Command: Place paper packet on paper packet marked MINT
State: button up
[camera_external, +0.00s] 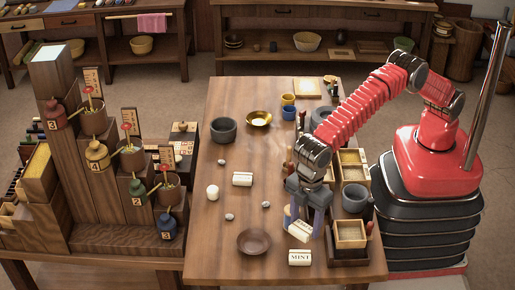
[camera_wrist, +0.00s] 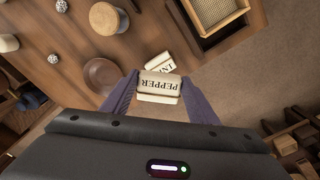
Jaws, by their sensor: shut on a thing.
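My gripper (camera_external: 304,226) is shut on a white paper packet marked PEPPER (camera_wrist: 158,84), held between its two fingers. In the external view this held packet (camera_external: 300,231) is low over the front right part of the table. A white packet marked MINT (camera_external: 300,257) lies flat on the table, in front of and below the gripper. In the wrist view the MINT packet (camera_wrist: 163,62) shows just beyond the held packet, which hides part of it. The held packet appears apart from the MINT packet, but its exact height is hard to tell.
A brown dish (camera_external: 254,242) stands left of the MINT packet. Wooden boxes (camera_external: 350,234) and a dark bowl (camera_external: 355,198) stand to the right. The table's front edge is close.

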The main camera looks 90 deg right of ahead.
aim_at(306, 225)
jog(key=shift+a+r, duration=0.15)
jog(key=shift+r, duration=0.4)
jog(key=shift+s, duration=0.1)
jog(key=shift+f, duration=0.1)
jog(key=shift+f, duration=2.45)
jog(key=shift+f, duration=2.5)
jog(key=o, duration=1)
jog(key=shift+f, duration=0.1)
jog(key=shift+o, duration=0.2)
